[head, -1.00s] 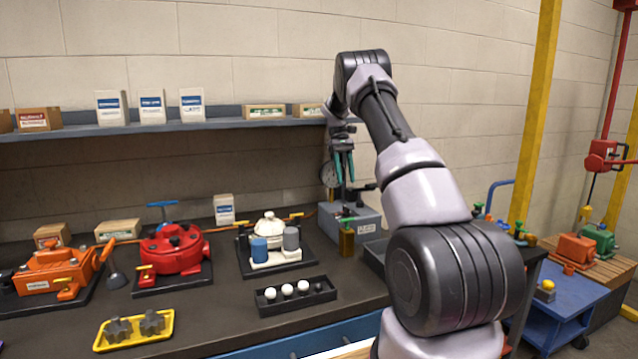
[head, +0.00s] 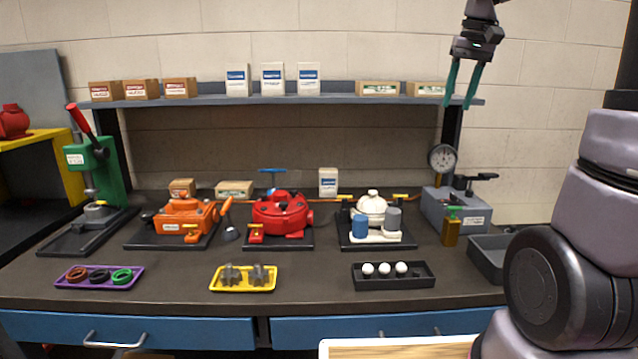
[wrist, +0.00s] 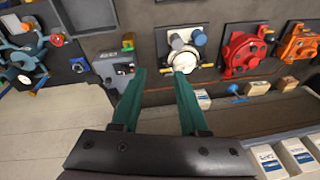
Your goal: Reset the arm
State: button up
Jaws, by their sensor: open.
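My gripper (head: 463,84) hangs at the upper right of the head view, in front of the right end of the shelf. Its two green fingers are apart and point down, with nothing between them. In the wrist view my gripper (wrist: 163,82) also shows open and empty. The fingers are well above the bench and touch nothing there. My arm rises along the right side of the head view; part of it is outside the frame.
The dark bench (head: 320,285) carries an orange motor (head: 185,217), a red motor (head: 282,215), a white motor (head: 372,210) and small trays. A shelf (head: 340,101) with boxes runs along the wall. A green press (head: 95,165) stands left. A dial gauge stand (head: 455,205) is at right.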

jog(key=s+a+f+m+t, duration=0.1)
jog(key=s+a+t, duration=0.1)
jog(key=s, duration=0.7)
jog(key=s+a+f+m+t+y, duration=0.1)
jog(key=s+a+t, duration=0.2)
jog(key=s, duration=0.6)
jog(key=shift+a+f, duration=0.25)
jog(key=shift+a, duration=0.45)
